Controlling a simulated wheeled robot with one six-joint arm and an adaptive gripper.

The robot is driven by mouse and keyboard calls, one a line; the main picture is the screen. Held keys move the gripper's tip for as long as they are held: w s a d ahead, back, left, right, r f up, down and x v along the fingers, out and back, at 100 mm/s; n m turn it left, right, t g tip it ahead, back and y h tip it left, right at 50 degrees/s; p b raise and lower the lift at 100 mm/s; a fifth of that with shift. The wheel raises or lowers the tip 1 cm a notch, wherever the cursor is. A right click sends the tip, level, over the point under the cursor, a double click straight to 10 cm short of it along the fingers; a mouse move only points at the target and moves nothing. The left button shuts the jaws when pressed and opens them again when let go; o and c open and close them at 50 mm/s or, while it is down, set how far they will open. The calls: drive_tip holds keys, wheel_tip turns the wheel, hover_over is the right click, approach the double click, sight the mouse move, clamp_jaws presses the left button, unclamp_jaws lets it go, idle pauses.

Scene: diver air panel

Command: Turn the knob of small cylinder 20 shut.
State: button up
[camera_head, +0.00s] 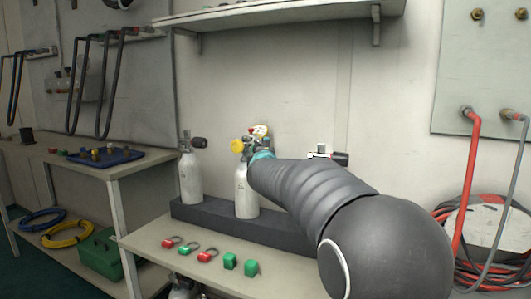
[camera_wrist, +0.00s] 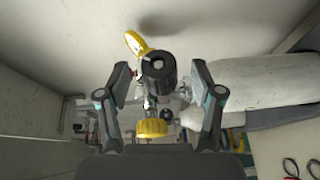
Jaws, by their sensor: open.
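Two white small cylinders show in the head view, one at the left (camera_head: 191,180) and one in the middle (camera_head: 246,195). No number is readable on either. The middle one carries a yellow cap (camera_head: 237,146) and a white, red and yellow piece on top (camera_head: 260,130). My gripper (camera_wrist: 158,88) is open at its valve. A round black knob (camera_wrist: 157,66) lies between the two fingers, with gaps visible on both sides. A yellow tag (camera_wrist: 134,42) and the yellow cap (camera_wrist: 152,128) are beside it. In the head view my arm mostly hides the gripper and knob.
The cylinders stand in a dark rack (camera_head: 195,212) on a bench. A further valve with a black knob (camera_head: 340,159) shows behind my arm. Red and green tags and blocks (camera_head: 208,255) lie on the front of the bench. A shelf (camera_head: 280,14) hangs above.

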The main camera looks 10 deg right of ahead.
drive_tip(key=s+a, duration=0.2)
drive_tip(key=s, duration=0.7)
drive_tip(key=shift+r, duration=0.15)
drive_tip(key=shift+s, duration=0.1)
